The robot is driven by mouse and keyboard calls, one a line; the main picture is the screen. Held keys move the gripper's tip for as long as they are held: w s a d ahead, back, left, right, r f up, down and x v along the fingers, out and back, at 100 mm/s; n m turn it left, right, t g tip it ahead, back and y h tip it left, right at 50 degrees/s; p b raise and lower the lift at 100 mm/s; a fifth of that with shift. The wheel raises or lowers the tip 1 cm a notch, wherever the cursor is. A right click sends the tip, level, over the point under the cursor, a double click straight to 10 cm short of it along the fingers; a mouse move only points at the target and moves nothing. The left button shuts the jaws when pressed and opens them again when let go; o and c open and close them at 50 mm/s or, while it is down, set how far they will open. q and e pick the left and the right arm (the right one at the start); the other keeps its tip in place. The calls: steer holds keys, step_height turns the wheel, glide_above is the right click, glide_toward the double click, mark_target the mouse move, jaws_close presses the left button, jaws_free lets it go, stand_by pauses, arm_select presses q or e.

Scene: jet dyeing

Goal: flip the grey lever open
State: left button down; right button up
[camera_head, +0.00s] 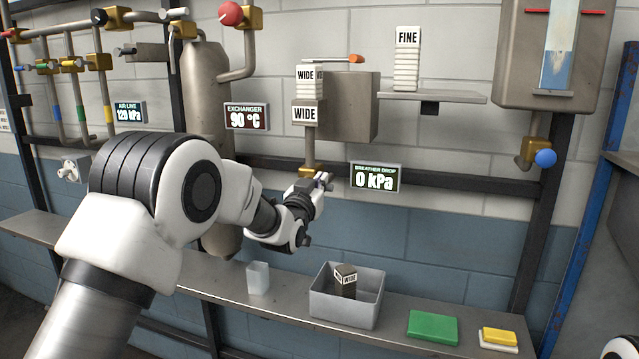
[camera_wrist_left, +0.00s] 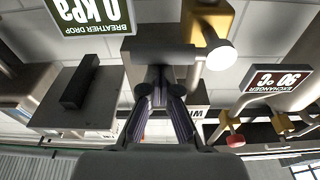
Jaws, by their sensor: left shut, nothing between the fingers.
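A brass valve block (camera_head: 310,170) sits at the foot of the pipe under the grey breather box. In the left wrist view the yellow block (camera_wrist_left: 207,18) has a dark grey lever bar (camera_wrist_left: 160,50) beside it, with a pale round end (camera_wrist_left: 221,56). My left gripper (camera_head: 326,181) is at this valve, its fingertips close to the lever. It also shows in the left wrist view (camera_wrist_left: 160,88), shut, with the fingers pointing at the bar. I cannot tell whether they touch it. In the head view the gripper largely hides the lever. My right gripper is not in view.
The breather drop display (camera_head: 376,178) reads 0 kPa, just right of my left gripper. Below, a shelf (camera_head: 280,303) holds a grey bin (camera_head: 345,312) with a WIDE block, a white cup (camera_head: 258,278), and green (camera_head: 433,327) and yellow (camera_head: 499,336) pads. An orange-tipped handle (camera_head: 355,59) is above.

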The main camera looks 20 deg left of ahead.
arm_select(q)
steer(key=shift+f, duration=0.15)
steer(key=a+f+m+g+h+b, duration=0.1)
steer(key=f+m+b, duration=0.6)
steer(key=m+b, duration=1)
steer(key=shift+a+m+g+h+b, duration=0.35)
steer(key=shift+a+m+h, duration=0.45)
steer(key=shift+a+m, duration=0.4)
steer(key=shift+a, duration=0.1)
steer(key=shift+w, duration=0.1)
